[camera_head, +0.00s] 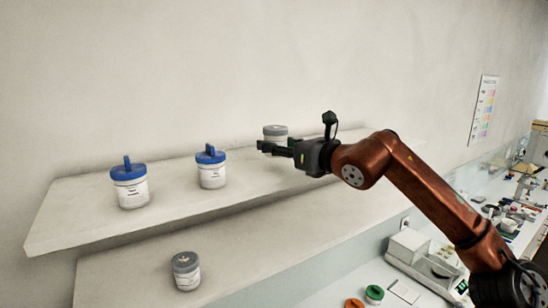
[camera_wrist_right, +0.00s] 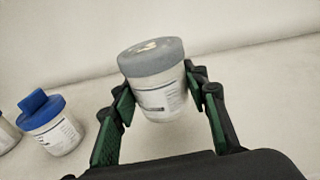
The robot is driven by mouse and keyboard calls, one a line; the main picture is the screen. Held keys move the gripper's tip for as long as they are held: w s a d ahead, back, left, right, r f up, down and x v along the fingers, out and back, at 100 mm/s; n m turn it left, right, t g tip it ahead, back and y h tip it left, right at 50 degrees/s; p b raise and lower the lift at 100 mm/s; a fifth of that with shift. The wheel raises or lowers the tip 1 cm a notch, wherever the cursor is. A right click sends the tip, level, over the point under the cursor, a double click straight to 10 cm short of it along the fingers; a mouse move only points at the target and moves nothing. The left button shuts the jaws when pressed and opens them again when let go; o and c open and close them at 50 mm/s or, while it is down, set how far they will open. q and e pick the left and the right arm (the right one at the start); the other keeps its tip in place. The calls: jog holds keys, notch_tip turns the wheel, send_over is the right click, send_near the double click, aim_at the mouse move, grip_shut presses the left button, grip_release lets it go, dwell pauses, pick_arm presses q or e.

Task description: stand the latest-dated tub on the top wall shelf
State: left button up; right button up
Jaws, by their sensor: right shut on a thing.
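A white tub with a grey lid (camera_head: 275,131) is between the fingers of my right gripper (camera_head: 274,147), over the right part of the top wall shelf (camera_head: 110,226). In the right wrist view the same grey-lidded tub (camera_wrist_right: 156,80) has a green-padded finger on each side and looks slightly tilted. The gripper hides its lower part in the head view, and I cannot tell whether its base touches the shelf. The dates on the labels are too small to read. My left gripper is not in view.
Two blue-lidded tubs (camera_head: 130,187) (camera_head: 211,167) stand on the top shelf to the left. Another grey-lidded tub (camera_head: 186,271) stands on the lower shelf. A wall chart (camera_head: 484,110) and a cluttered counter (camera_head: 405,290) are at the right.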

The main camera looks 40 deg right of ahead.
aim_at(277, 170)
jog(key=shift+s+d, duration=0.2)
jog(key=shift+s, duration=0.55)
jog(key=f+b, duration=0.1)
jog(key=w+f+b, duration=0.1)
jog(key=f+b, duration=0.1)
jog(key=f, duration=0.1)
jog(key=shift+w+a, duration=0.15)
jog(key=shift+w, duration=0.15)
jog(key=shift+s+d, duration=0.2)
jog(key=shift+s, duration=0.15)
jog(key=shift+w+a+f, duration=0.1)
jog(key=shift+a, duration=0.05)
jog(key=o, duration=1.2)
jog(key=shift+o, duration=1.1)
jog(key=s+b, duration=0.4)
jog(key=b, duration=0.2)
jog(key=shift+s, duration=0.4)
pick_arm(q)
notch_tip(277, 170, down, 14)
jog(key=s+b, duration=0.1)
jog(key=b, duration=0.3)
jog(key=shift+b, duration=0.4)
pick_arm(e)
jog(key=s+r, duration=0.1)
jog(key=s, duration=0.6)
jog(key=shift+s, duration=0.2)
